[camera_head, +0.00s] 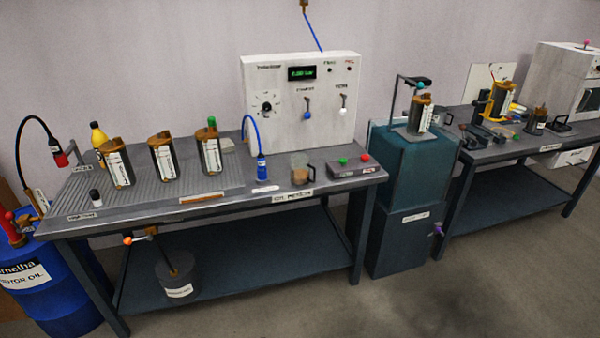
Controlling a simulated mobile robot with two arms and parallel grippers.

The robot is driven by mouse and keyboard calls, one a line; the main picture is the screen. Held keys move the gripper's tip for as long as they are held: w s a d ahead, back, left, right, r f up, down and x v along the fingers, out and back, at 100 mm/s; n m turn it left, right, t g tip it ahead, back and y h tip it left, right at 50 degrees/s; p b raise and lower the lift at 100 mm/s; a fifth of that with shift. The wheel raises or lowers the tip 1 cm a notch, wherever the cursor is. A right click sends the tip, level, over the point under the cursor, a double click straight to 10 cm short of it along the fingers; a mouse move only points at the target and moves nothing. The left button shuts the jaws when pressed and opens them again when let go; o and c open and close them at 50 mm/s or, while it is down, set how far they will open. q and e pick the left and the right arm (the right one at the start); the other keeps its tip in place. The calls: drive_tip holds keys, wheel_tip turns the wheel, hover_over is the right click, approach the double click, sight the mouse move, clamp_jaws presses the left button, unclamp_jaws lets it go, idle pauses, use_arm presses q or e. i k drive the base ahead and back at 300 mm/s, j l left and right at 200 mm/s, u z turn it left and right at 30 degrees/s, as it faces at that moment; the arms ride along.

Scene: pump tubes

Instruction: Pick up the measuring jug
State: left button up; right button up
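The measuring jug (300,170) stands upright near the front edge of the left workbench, right of the middle. It is small and clear, with a brownish content and a dark handle on its right side. It stands just right of a blue nozzle (261,166) on a blue hose and left of a small button box (351,166). Neither of my grippers shows in the head view.
A white control panel (325,115) rises behind the jug. Floor in front is clear.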

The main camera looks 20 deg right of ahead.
sight(300, 166)
drive_tip(key=i+j+z, duration=0.1)
drive_tip(key=i+j, duration=0.2)
drive_tip(key=i+j+z, duration=0.15)
drive_tip(key=j, duration=0.25)
drive_tip(key=i+j+z, duration=0.1)
drive_tip(key=i+j, duration=0.25)
